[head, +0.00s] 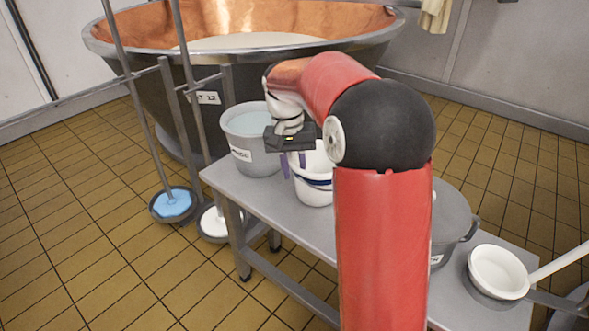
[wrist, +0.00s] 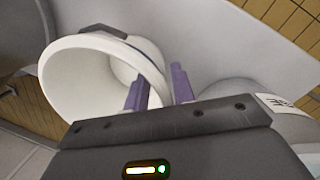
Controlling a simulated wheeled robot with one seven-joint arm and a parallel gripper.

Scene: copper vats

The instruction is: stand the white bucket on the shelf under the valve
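The white bucket (head: 318,192) stands on a grey steel table (head: 262,198), partly hidden behind my arm. In the wrist view the bucket (wrist: 75,85) shows its wide mouth and a dark grip on its rim. My gripper (head: 294,163) is over the bucket's left side, pointing down. Its two purple fingers (wrist: 160,90) are apart, one over the mouth side and one outside, with the rim seen between them. Whether they touch the rim cannot be told. I cannot make out a valve or a shelf under it in either view.
A grey bucket (head: 250,150) of pale liquid stands close left of the white one. A grey pot (head: 452,222) and a white ladle (head: 498,272) are at the table's right. A copper vat (head: 150,88) stands behind. Poles with blue (head: 173,206) and white discs stand left.

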